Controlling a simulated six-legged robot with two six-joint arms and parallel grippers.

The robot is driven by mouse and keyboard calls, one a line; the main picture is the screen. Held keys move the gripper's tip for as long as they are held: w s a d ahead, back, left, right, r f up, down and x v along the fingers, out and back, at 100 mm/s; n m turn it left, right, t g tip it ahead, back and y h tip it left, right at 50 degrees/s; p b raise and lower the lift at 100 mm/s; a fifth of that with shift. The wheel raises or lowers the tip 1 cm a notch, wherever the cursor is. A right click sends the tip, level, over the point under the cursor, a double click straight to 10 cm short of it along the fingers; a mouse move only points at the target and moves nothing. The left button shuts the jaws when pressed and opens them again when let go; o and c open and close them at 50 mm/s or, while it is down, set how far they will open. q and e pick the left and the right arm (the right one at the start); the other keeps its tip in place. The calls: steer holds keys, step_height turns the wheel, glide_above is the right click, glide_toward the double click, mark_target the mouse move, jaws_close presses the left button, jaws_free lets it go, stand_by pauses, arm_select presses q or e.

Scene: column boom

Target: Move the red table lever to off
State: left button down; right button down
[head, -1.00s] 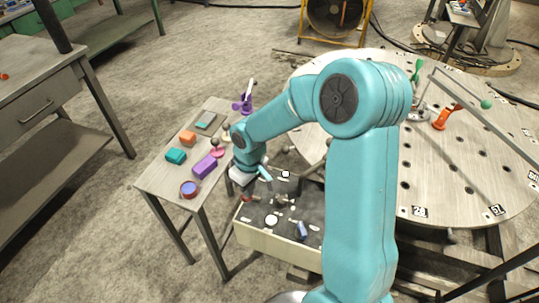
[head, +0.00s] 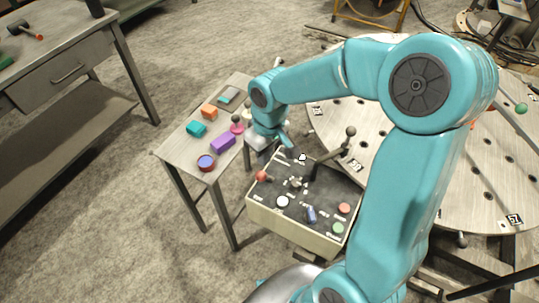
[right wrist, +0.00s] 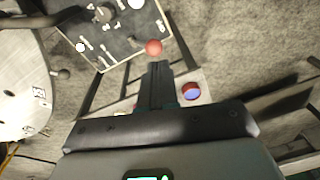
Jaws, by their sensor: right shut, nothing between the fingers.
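The red lever's ball knob (head: 261,175) stands at the left edge of a grey-topped control box (head: 330,240). It also shows in the right wrist view (right wrist: 153,47), just beyond the fingertips. My right gripper (head: 262,157) is above and behind the knob in the head view. Its dark fingers (right wrist: 158,66) are shut with nothing between them and point towards the knob, with a small gap in the picture. Whether they touch it I cannot tell. The lever's stem and its off marking are too small to read. My left gripper is not in view.
The box also carries a tall black lever (head: 332,153), a white knob (head: 282,201), a blue switch (head: 311,214), and red (head: 344,208) and green (head: 338,228) buttons. A small table (head: 176,152) with coloured blocks stands left. A large round metal table (head: 450,205) stands right.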

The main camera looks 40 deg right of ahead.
steer(key=a+r, duration=0.1)
steer(key=r, duration=0.1)
steer(key=shift+s+a+r, duration=0.35)
steer(key=a+f+y, duration=0.2)
steer(key=a+f, duration=0.6)
steer(key=f, duration=0.4)
steer(key=s+a+f+m, duration=0.1)
steer(key=s+a+f, duration=0.3)
steer(key=f, duration=0.4)
steer(key=s+a+f+m+y, duration=0.1)
steer(key=s+a+f, duration=0.4)
steer(key=f, duration=0.2)
steer(key=shift+s+a+f, duration=0.15)
steer(key=shift+s+f, duration=0.05)
steer(key=shift+f, duration=0.15)
